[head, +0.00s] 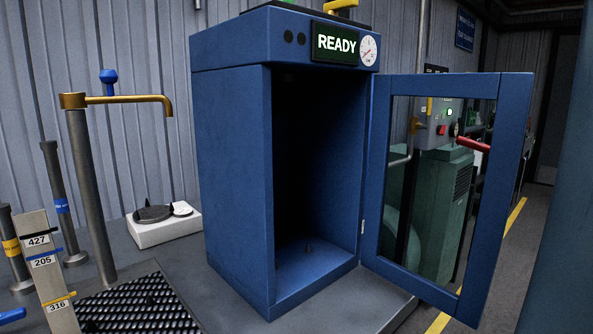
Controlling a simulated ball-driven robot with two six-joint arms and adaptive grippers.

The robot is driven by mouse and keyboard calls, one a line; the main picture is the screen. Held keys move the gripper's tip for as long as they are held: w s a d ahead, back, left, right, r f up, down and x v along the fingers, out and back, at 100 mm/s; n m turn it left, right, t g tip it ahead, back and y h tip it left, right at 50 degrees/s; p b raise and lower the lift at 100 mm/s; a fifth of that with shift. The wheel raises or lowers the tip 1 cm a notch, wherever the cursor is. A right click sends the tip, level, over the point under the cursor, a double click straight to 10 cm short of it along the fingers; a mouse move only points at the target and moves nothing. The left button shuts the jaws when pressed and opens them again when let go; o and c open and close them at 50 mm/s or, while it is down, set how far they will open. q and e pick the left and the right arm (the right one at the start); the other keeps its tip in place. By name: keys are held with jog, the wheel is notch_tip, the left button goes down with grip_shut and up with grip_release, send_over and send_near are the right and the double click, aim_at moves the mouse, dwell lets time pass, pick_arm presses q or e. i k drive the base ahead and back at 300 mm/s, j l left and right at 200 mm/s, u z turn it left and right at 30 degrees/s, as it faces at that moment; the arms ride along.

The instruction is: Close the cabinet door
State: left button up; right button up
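The blue cabinet (232,180) stands upright on a grey bench and faces me. Its front is open, and the dark interior looks empty except for a small thing on its floor. The cabinet door (508,190) is a blue frame with a clear window. It is hinged on the cabinet's right side and swung wide open to the right. A panel (336,43) on top reads READY, with a round gauge (368,51) beside it. Neither of my grippers shows in the view.
A gold tap (125,99) on a grey post and a white scale-like box (163,229) stand left of the cabinet. A black ribbed mat (140,308) and numbered tags (43,260) are at front left. Green machinery (440,200) shows through the door window.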

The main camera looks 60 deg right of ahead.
aim_at(513, 91)
jog(key=k+l, duration=0.15)
jog(key=l, duration=0.25)
jog(key=k+l, duration=0.1)
jog(key=l, duration=0.3)
jog(key=k+l, duration=0.15)
jog(key=l, duration=0.25)
jog(key=k+l, duration=0.1)
jog(key=l, duration=0.35)
jog(key=k+l, duration=0.15)
jog(key=l, duration=0.25)
jog(key=k+l, duration=0.1)
jog(key=l, duration=0.3)
